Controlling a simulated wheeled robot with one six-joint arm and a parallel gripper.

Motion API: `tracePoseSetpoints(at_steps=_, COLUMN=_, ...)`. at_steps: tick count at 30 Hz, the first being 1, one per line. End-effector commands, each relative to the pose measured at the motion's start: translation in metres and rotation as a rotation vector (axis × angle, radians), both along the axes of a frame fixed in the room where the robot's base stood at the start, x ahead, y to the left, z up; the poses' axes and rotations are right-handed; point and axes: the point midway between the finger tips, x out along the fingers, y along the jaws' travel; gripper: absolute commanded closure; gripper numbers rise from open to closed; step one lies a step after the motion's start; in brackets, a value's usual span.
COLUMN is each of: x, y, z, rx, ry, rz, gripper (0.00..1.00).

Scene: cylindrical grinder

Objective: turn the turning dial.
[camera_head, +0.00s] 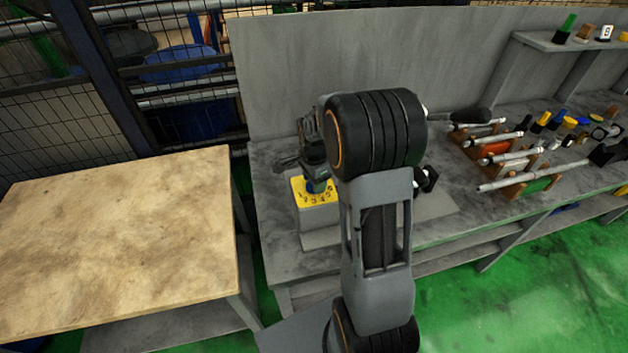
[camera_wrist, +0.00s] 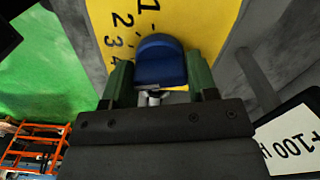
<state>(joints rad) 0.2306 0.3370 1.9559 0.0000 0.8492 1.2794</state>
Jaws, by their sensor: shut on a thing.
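The turning dial is a blue knob (camera_wrist: 160,62) in front of a yellow numbered plate (camera_wrist: 185,18). In the wrist view, the two green fingers of my gripper (camera_wrist: 160,80) stand on either side of the knob and are shut on it. The numbers 1 to 4 show to the left of the knob. In the head view, the yellow plate (camera_head: 318,199) sits on a grey box (camera_head: 320,236), and my gripper (camera_head: 317,183) is at its upper edge. My arm hides part of the box's right side, and the dial is mostly hidden there by my gripper.
The box stands on a grey workbench (camera_head: 278,250) with a back wall. Racks holding metal shafts (camera_head: 515,165) stand to the right. A wooden-topped table (camera_head: 120,240) is at the left. A white "+100" label (camera_wrist: 290,142) shows at the right of the wrist view.

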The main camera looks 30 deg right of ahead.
Motion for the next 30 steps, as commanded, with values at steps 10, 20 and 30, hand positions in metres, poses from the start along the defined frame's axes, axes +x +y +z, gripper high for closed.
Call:
tracePoseSetpoints(at_steps=10, x=0.001, y=0.000, z=0.001, rx=-0.001, ry=-0.002, rz=0.001, gripper=0.24)
tracePoseSetpoints(at_steps=20, x=0.001, y=0.000, z=0.005, rx=-0.001, ry=-0.002, rz=0.001, gripper=0.23)
tracePoseSetpoints(at_steps=30, x=0.001, y=0.000, z=0.064, rx=-0.002, ry=-0.007, rz=0.001, gripper=0.23)
